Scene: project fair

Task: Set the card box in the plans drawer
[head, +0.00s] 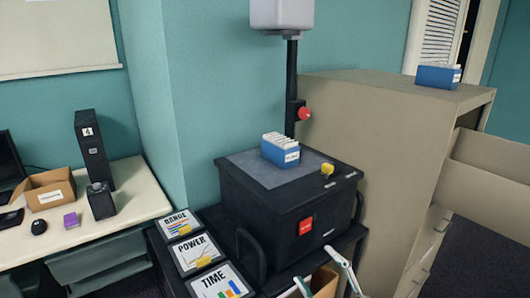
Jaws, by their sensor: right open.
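A blue card box (279,153) with white cards standing in it sits on the grey top of a black case (258,218). A second blue card box (438,77) with cards stands on top of a beige cabinet (375,125). Beige drawer-like panels (490,155) and a dark surface show at the right; no label is readable, so I cannot tell which is the plans drawer. My right gripper (312,266) shows at the bottom edge, fingers apart and empty, in front of the case and below the nearer card box. My left gripper is out of view.
Signs reading RANGE, POWER and TIME (222,284) lie left of the case. A dark post (291,85) with a red knob rises behind it. A white desk (105,215) at left holds an open cardboard box (50,190), a mouse and black boxes.

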